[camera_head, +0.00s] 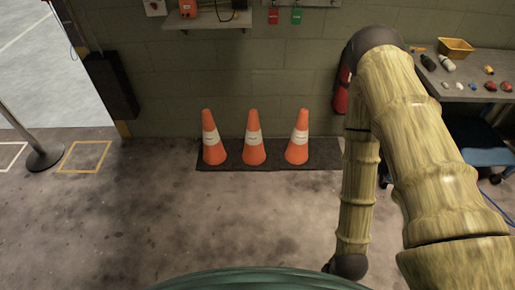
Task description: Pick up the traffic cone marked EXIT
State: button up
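Three orange traffic cones with white bands stand upright in a row on a dark mat (272,163) against the wall. They are the left cone (215,153), the middle cone (254,152) and the right cone (297,151). Faint dark marks show on the white bands, too small to read, so I cannot tell which one says EXIT. My arm, with a bamboo-like look, fills the right side and bends down to a dark joint near the bottom edge. My gripper itself does not show.
A workbench (485,92) with a yellow bin (456,47) and small items stands at the right, with a blue stool (482,150) below. A red extinguisher (341,97) is on the wall. A post (40,156) stands at left. The floor before the cones is clear.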

aim_at(253, 156)
jog(key=z, duration=0.25)
jog(key=i, duration=0.8)
jog(key=u, duration=0.55)
jog(key=i, duration=0.8)
jog(key=u, duration=0.75)
